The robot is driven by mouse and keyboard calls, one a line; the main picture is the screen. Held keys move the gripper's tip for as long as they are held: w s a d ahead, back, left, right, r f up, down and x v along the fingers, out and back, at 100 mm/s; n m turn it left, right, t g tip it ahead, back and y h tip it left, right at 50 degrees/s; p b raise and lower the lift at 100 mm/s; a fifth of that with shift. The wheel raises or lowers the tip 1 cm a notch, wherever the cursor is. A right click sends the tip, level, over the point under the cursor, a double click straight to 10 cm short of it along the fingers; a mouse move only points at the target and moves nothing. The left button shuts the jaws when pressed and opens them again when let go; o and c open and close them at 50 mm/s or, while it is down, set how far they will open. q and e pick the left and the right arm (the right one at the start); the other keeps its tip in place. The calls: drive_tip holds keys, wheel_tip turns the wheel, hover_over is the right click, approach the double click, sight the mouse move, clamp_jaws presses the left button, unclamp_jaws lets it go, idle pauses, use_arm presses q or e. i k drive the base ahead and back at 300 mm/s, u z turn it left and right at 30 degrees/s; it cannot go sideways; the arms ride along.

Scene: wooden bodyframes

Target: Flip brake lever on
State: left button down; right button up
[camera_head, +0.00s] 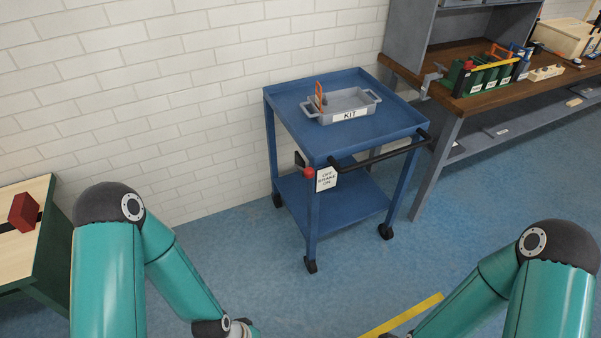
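The brake lever has a red knob (308,173) at the near left corner of the blue cart (318,210), below its top tray. A white label (326,179) beside it reads OFF, BRAKE, ON from top to bottom. The knob is about level with the word OFF. A dark part shows just behind the knob. My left arm reaches down to the bottom edge left of the cart, and my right arm to the bottom edge right of it. Both grippers are below the picture, away from the lever.
A grey KIT tray (347,108) with an orange-framed item (319,97) sits on the cart. A black handle (385,153) runs along its front right. A workbench (500,95) stands right, a table with a red block (24,212) left.

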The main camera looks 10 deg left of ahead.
sight(309, 172)
drive_tip(key=k, duration=1.15)
drive_tip(key=u, duration=0.4)
drive_tip(key=i, duration=2.3)
drive_tip(key=z, duration=0.55)
